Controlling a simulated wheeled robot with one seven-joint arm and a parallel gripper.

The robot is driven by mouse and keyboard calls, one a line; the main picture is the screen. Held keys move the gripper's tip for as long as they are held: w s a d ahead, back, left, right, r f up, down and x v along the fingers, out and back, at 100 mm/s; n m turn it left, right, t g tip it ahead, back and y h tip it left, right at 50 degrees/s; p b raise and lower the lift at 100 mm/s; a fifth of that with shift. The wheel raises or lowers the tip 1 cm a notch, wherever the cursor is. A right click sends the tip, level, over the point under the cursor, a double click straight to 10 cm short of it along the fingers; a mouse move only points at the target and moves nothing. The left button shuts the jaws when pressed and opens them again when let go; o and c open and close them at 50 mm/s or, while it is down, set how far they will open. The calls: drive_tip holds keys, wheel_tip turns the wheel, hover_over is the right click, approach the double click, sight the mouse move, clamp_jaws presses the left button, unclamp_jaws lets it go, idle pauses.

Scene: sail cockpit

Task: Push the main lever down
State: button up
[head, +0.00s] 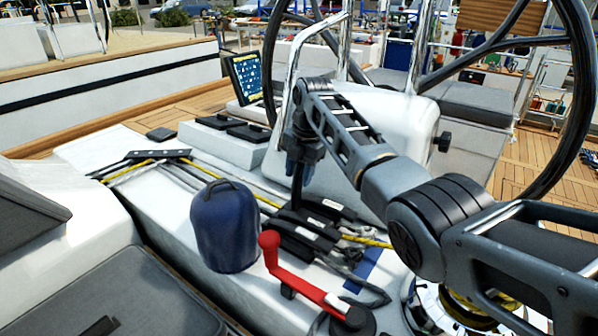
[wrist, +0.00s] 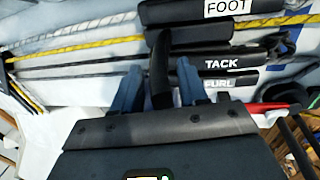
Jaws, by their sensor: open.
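A black raised lever (head: 298,188) stands up from the bank of black rope clutches (head: 318,222) on the white cockpit console. I cannot read a "main" label on it. In the wrist view the lever (wrist: 160,65) shows between the two blue fingers of my gripper (wrist: 157,82). In the head view my gripper (head: 303,165) points down over the clutches with its fingers around or just beside the lever's upper part; contact is unclear. My gripper is open. Flat clutches labelled FOOT (wrist: 205,12), TACK (wrist: 215,66) and FURL (wrist: 222,84) lie beyond and to the right.
A red winch handle (head: 295,277) and a dark blue covered winch (head: 226,228) stand in front of the clutches. Yellow and grey ropes run along the console (head: 120,215). A steel rail (head: 293,75), a large steering wheel (head: 573,90) and a screen (head: 245,78) are behind.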

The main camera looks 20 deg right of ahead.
clamp_jaws()
idle(0.4)
